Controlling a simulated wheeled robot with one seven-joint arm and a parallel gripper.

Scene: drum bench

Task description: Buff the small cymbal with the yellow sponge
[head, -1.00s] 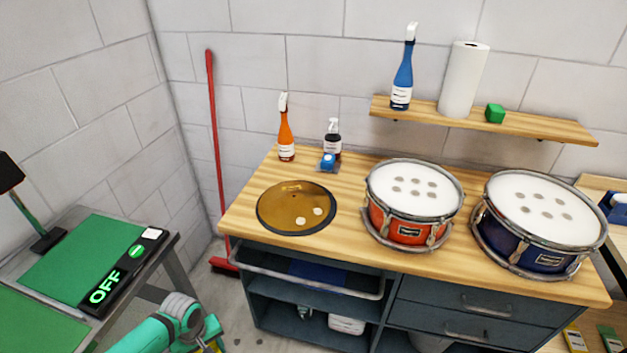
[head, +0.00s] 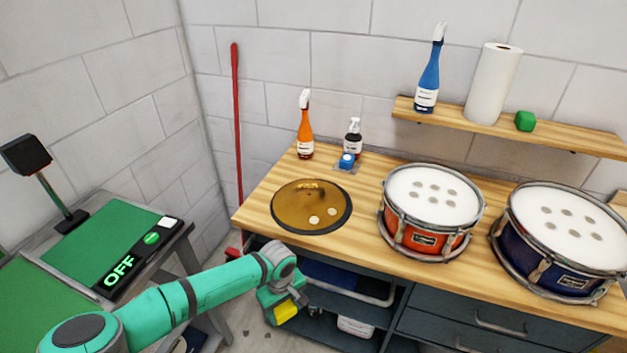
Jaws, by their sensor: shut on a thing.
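The small cymbal (head: 290,214) is a brass-coloured disc with a dark rim, lying at the left front of the wooden bench. Two pale spots show on its right side. My gripper (head: 287,300) is shut on the yellow sponge (head: 286,312), of which a part shows beneath it. It is in front of and below the bench's front edge, just below the cymbal in the picture. The fingers are mostly hidden by the gripper's body.
A red snare drum (head: 430,235) and a larger blue drum (head: 535,265) stand right of the cymbal. A wooden shelf (head: 460,118) hangs above. A green-topped table (head: 100,245) stands left.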

